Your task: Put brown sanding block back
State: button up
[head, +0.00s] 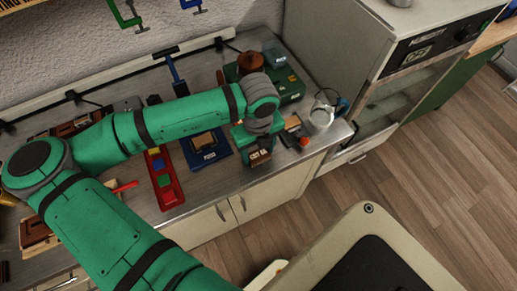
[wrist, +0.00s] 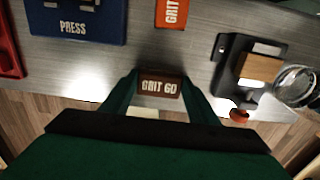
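The brown sanding block (wrist: 159,87), labelled GRIT 60, sits between the two fingers of my gripper (wrist: 160,92) in the wrist view. The fingers touch both its sides, so my gripper is shut on it. In the head view the block (head: 259,158) shows just below my gripper (head: 257,146), near the front edge of the bench. An orange block (wrist: 172,12) marked GRIT lies on the bench beyond it in the wrist view, partly cut off by the frame.
A blue PRESS tray (wrist: 75,22) lies to the left, with a red tray (head: 166,190) farther left. A black holder with a wooden piece (wrist: 260,67) and a glass jar (wrist: 296,86) stand to the right. Bare bench lies between them.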

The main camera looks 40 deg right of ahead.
aim_at(258, 153)
jog(key=o, duration=0.4)
jog(key=shift+w, duration=0.1)
jog(key=shift+a, duration=0.1)
jog(key=shift+r, duration=0.1)
jog(key=shift+r, duration=0.25)
jog(key=r, duration=1.1)
jog(key=shift+s+r, duration=0.2)
jog(key=shift+r, duration=0.15)
